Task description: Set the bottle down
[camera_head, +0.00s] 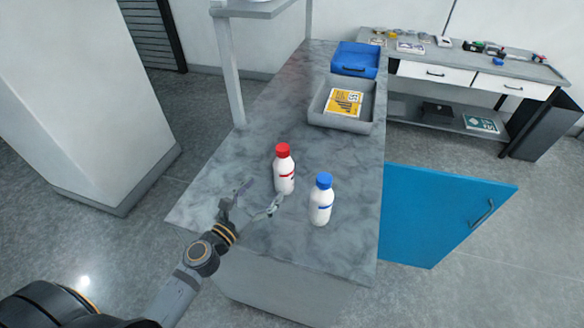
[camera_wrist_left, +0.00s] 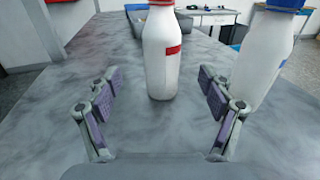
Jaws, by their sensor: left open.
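A white bottle with a red cap (camera_head: 284,170) stands upright on the grey marbled counter (camera_head: 225,190). A white bottle with a blue cap (camera_head: 321,203) stands upright on the counter to its right and nearer the front. My left gripper (camera_head: 256,199) is open and empty, low over the counter, just short of the red-capped bottle. In the left wrist view the red-capped bottle (camera_wrist_left: 160,60) stands beyond and between the spread fingers (camera_wrist_left: 160,105). The blue-capped bottle (camera_wrist_left: 262,60) is behind the right finger, which hides part of it. My right gripper is not in view.
A grey tray (camera_head: 322,112) with a yellow printed packet (camera_head: 344,102) and a blue bin (camera_head: 355,60) stand at the counter's far end. A blue door (camera_head: 445,215) hangs open on the right. A post (camera_head: 229,75) rises at the left edge.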

